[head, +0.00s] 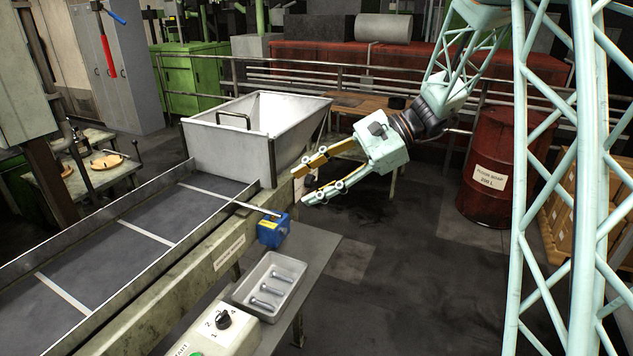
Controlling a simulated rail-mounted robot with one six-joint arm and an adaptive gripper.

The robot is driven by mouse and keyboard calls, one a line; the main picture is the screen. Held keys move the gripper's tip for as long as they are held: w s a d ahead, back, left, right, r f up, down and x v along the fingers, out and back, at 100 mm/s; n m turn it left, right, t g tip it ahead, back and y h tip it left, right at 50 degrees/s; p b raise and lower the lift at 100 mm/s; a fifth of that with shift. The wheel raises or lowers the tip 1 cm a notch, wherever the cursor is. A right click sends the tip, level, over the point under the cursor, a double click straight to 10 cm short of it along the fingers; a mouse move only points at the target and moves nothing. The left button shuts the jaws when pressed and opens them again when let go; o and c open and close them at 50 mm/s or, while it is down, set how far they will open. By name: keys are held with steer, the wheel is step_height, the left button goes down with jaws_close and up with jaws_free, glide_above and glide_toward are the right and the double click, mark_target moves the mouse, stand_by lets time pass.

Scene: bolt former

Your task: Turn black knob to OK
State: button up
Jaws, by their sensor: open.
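A small black knob (223,320) sits on the pale control box (238,338) at the bottom of the head view. Small marks that look like numerals surround it; I cannot make out an OK mark or read the knob's setting for certain. My gripper (302,186) is open and empty, well above and to the right of the knob in the picture. Its one yellowish and one pale green finger point left, toward the hopper's right side. It appears apart from everything.
A grey tray (291,263) with several bolts lies on the bench beside the control box. A blue box (272,230) is fixed by the conveyor (128,228). A metal hopper (230,149) stands behind. A red drum (492,170) is at right; the floor between is clear.

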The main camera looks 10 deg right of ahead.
steer(key=w+d+f+m+t+y+p, duration=0.1)
steer(key=w+d+f+m+t, duration=0.2)
steer(key=w, duration=0.4)
steer(key=w+d+f+m+t+y+p, duration=0.1)
steer(key=w+d+f+m, duration=0.1)
steer(key=w+d+f, duration=0.35)
steer(key=m+t+p, duration=0.1)
steer(key=m+t, duration=0.4)
steer(key=m, duration=0.1)
glide_toward(313, 181)
steer(key=s+a+v, duration=0.1)
steer(key=v, duration=0.4)
steer(key=shift+w+d+f+m+t, duration=0.35)
steer(key=shift+d+f+m+t, duration=0.1)
steer(key=shift+d, duration=0.15)
steer(key=shift+a, duration=0.1)
steer(key=shift+b+x, duration=0.55)
steer(key=shift+x, duration=6.3)
steer(key=shift+s+a+r, duration=0.1)
steer(key=shift+r, duration=0.05)
steer(key=c, duration=0.8)
